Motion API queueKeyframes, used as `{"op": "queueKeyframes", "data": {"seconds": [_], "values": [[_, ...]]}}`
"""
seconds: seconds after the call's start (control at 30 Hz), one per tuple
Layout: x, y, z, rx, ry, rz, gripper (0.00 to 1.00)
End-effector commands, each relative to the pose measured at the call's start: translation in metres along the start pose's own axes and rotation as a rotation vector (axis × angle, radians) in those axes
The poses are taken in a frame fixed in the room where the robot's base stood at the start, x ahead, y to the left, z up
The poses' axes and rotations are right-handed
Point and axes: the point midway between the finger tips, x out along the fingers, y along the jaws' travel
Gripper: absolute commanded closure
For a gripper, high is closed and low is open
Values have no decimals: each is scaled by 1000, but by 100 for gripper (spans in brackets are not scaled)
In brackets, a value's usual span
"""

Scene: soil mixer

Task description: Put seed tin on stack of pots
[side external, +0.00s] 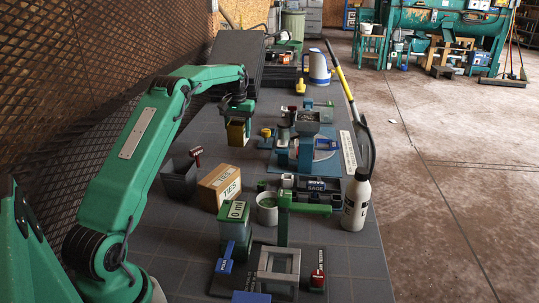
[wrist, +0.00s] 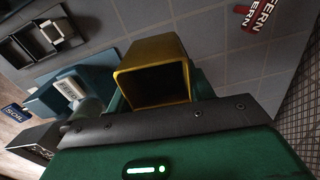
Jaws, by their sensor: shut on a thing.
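My gripper (side external: 238,112) is shut on a yellow, square-sided tin (side external: 237,133), which I take for the seed tin. It hangs upright at the far left of the bench, apparently above the surface; the gap is hard to judge. A dark grey square pot (side external: 180,182) stands at the bench's left edge, nearer the side camera than the tin. It may be the stack of pots; separate rims cannot be made out.
A cardboard TIES box (side external: 219,187) stands beside the dark pot, with a red tag (side external: 196,155) behind. Right of the tin is a blue stand (side external: 303,153) with a metal hopper. A green-lidded container (side external: 234,225) and white bottle (side external: 356,200) stand nearer the camera.

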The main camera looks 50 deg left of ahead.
Motion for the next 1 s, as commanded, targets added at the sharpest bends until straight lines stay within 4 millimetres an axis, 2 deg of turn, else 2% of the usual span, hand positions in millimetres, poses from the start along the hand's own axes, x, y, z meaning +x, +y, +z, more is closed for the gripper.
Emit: {"op": "queueKeyframes", "data": {"seconds": [0.37,0.7,1.0], "values": [[-41,-8,38,-18,3,0,72],[-75,-16,88,-39,3,0,72],[-97,-24,139,-55,3,0,72]]}}
